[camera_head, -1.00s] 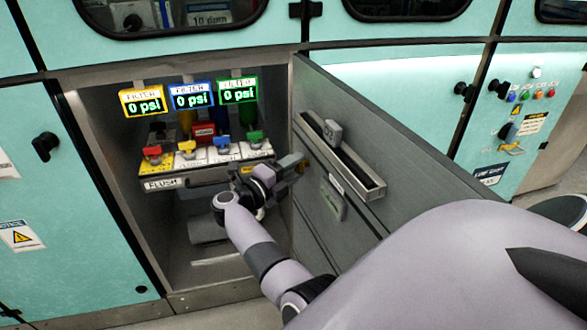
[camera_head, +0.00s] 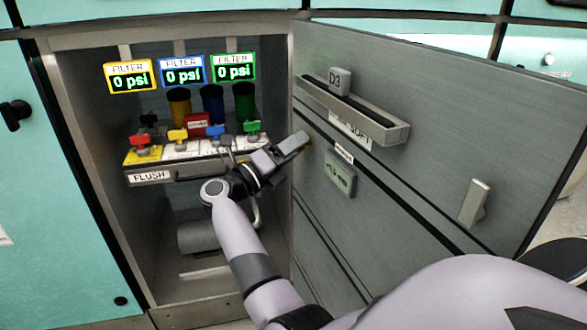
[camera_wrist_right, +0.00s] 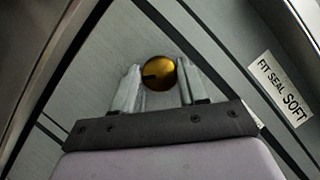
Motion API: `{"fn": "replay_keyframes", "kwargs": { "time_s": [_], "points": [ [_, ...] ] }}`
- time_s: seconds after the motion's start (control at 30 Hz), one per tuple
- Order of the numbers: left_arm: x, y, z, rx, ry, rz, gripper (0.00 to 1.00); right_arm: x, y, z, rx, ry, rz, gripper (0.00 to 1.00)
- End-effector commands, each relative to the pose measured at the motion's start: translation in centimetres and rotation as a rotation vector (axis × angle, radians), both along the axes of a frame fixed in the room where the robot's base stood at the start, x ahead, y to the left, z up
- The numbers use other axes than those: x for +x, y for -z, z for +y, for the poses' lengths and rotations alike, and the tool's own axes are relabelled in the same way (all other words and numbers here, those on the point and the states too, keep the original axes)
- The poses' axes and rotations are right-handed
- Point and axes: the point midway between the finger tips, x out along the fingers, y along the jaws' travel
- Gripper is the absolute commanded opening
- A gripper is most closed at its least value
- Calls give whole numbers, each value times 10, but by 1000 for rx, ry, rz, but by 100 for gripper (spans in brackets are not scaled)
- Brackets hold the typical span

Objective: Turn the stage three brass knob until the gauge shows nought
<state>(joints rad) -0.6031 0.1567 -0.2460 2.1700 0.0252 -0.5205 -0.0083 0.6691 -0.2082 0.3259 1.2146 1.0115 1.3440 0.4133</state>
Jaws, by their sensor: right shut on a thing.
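The brass knob (camera_wrist_right: 158,72) is round with a dark notch at its left side, on a grey panel in the right wrist view. My right gripper (camera_wrist_right: 158,84) has one finger on each side of it and is shut on it. In the head view the right gripper (camera_head: 302,141) reaches the inner face of the open grey door and hides nearly all of the knob. Three gauges, yellow (camera_head: 131,77), blue (camera_head: 182,70) and green (camera_head: 234,67), each read 0 psi. Which one is stage three I cannot tell. My left gripper is not in view.
Yellow, blue and green filter cylinders (camera_head: 245,102) stand below the gauges. Coloured valve handles (camera_head: 178,135) line the FLUSH shelf (camera_head: 148,177), close to my right wrist. The door (camera_head: 440,120) carries a grey tray (camera_head: 365,112) with a D3 tag above the knob.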

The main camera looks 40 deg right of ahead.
Motion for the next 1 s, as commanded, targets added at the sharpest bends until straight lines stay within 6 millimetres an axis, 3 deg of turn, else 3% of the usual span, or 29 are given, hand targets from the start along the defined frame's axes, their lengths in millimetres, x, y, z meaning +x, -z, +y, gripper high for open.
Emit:
{"fn": "replay_keyframes", "kwargs": {
  "time_s": [0.03,0.13,0.5,0.7,1.0],
  "points": [
    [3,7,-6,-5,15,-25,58,0,10,-1,-13,2,-37,12],
    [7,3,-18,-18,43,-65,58,0,11,-1,-39,2,-104,12],
    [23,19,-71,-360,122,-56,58,1,10,-2,-136,3,-356,12],
    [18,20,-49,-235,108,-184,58,2,7,-2,-186,3,-480,12],
    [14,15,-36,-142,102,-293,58,3,4,-3,-244,2,-630,12]
  ]
}}
